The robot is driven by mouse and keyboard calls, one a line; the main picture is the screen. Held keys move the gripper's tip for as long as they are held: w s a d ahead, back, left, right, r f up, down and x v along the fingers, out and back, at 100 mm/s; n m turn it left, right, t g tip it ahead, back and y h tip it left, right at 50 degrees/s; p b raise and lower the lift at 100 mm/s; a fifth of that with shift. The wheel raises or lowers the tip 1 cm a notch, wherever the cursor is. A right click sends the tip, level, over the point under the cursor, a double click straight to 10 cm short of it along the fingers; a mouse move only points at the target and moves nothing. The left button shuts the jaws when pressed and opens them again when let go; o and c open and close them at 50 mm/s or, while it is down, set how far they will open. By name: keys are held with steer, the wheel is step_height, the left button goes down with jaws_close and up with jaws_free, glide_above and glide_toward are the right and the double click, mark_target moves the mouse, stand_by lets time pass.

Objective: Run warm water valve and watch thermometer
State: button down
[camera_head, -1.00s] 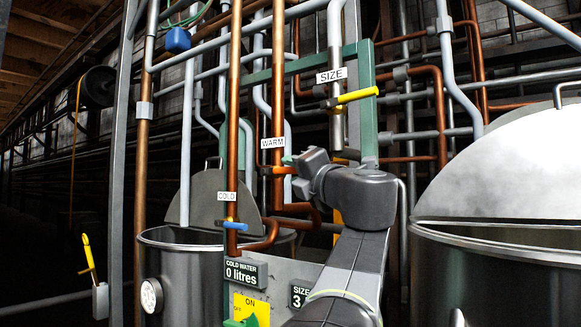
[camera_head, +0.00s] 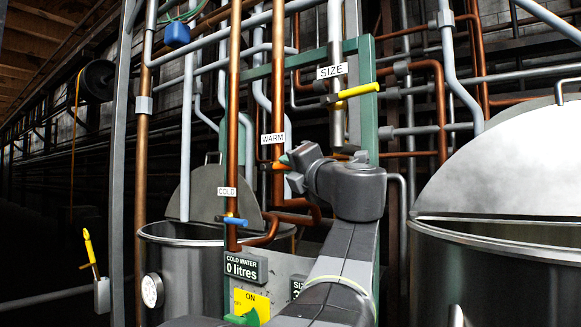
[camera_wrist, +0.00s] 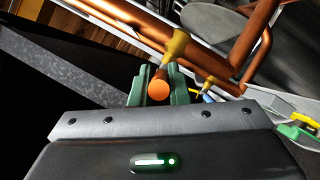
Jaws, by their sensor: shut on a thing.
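The warm water valve is on the copper pipe under the WARM label (camera_head: 273,139) in the head view. Its orange handle (camera_wrist: 159,88) points toward the camera in the wrist view. My gripper (camera_wrist: 162,84) has its green fingers on either side of the handle and is shut on it. In the head view my gripper (camera_head: 288,160) is beside that pipe, and my wrist hides most of the handle. A round white dial (camera_head: 152,290), apparently the thermometer, is on the front of the left metal tank (camera_head: 190,275). Its reading is too small to tell.
The cold valve's blue handle (camera_head: 236,222) is left of and below my gripper. The yellow size valve handle (camera_head: 357,90) is above right. A panel shows COLD WATER 0 litres (camera_head: 241,269). A large lidded tank (camera_head: 500,275) stands at right.

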steer(key=shift+r+n+g+h+p, duration=0.35)
steer(key=shift+r+g+p, duration=0.5)
steer(key=shift+p, duration=1.8)
steer(key=shift+r+n+p, duration=0.25)
steer(key=shift+r+p, duration=0.1)
steer(key=shift+p, duration=0.1)
steer(key=shift+w+a+r+n+g+h, duration=0.1)
steer(key=shift+a+r+n+g+h, duration=0.15)
steer(key=shift+g, duration=0.3)
steer(key=shift+w+r+n+g+h, duration=0.15)
steer(key=shift+g+h, duration=0.15)
steer(key=shift+g, duration=0.2)
steer(key=c, duration=1.4)
jaws_free()
steer(key=shift+s+f, duration=0.1)
steer(key=shift+f, duration=0.05)
